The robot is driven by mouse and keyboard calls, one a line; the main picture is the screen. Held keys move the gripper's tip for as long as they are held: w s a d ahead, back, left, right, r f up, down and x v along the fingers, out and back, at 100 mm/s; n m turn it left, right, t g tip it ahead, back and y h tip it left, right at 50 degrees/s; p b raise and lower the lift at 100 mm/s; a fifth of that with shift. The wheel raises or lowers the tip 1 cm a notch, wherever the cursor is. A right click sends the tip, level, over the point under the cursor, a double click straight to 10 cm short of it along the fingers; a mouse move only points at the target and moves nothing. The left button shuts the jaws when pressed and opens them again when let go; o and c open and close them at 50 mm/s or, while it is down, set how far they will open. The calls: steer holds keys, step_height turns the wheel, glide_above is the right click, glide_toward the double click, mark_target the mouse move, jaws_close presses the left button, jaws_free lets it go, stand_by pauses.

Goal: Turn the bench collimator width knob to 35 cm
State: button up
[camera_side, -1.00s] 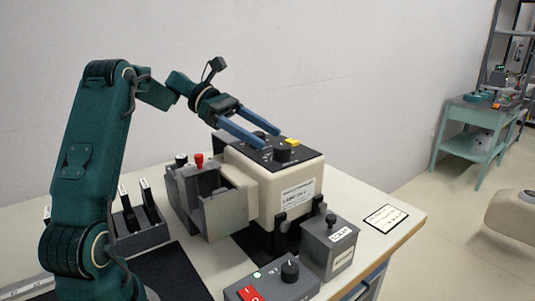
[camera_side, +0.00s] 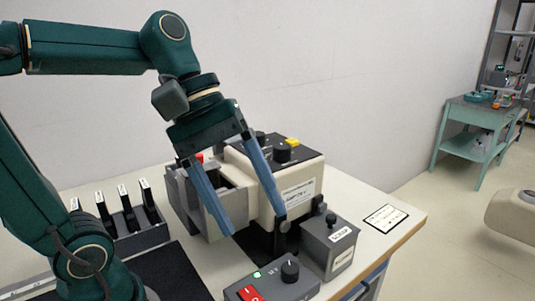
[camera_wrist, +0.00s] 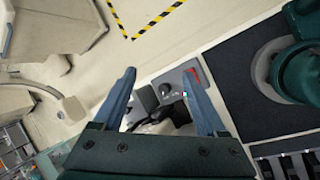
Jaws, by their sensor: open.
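A beige box unit (camera_side: 296,192) with a black top panel stands on the bench in the side view. One black knob (camera_side: 283,153) and a yellow button (camera_side: 292,142) show on that panel; another dark knob is partly covered by my arm. A low grey control box (camera_side: 272,289) in front has a black knob (camera_side: 290,271) and a red switch. I cannot read which knob sets the width. My gripper (camera_side: 256,226) is open and empty, pointing down in front of the beige unit. In the wrist view, the control box knob (camera_wrist: 165,88) shows between the fingers (camera_wrist: 160,71).
A grey box with a small black knob (camera_side: 341,240) stands right of the control box. A slotted rack (camera_side: 140,236) is at left beside a black mat (camera_side: 188,275). A labelled card (camera_side: 386,218) lies near the bench's right edge, where the top is mostly clear.

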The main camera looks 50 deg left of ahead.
steer(key=s+a+f+m+t+y, duration=0.2)
steer(key=s+f+m+y, duration=0.1)
steer(key=s+f+m, duration=0.15)
steer(key=m+t+y, duration=0.6)
steer(key=m+y, duration=0.3)
steer(key=m, duration=1.6)
glide_toward(278, 151)
steer(key=s+a+f, duration=0.2)
steer(key=a+f, duration=0.1)
steer(key=f, duration=0.1)
steer(key=w+a+m+y, duration=0.1)
steer(key=m, duration=0.1)
steer(key=w+m+t+y, duration=0.1)
steer(key=m, duration=0.1)
steer(key=shift+a, duration=0.4)
steer(key=w+m+t, duration=0.1)
steer(key=m, duration=0.1)
steer(key=w+m+t, duration=0.2)
steer(key=m, duration=0.1)
steer(key=shift+d+f, duration=0.1)
steer(key=shift+d, duration=0.3)
steer(key=shift+w+d+f+m+t, duration=0.2)
steer(key=shift+w+m+t, duration=0.15)
steer(key=shift+m, duration=0.25)
steer(key=shift+w+d+f+m+t, duration=0.1)
steer(key=shift+w+d+m+t, duration=0.1)
steer(key=shift+w+m+t, duration=0.25)
steer(key=shift+x, duration=2.4)
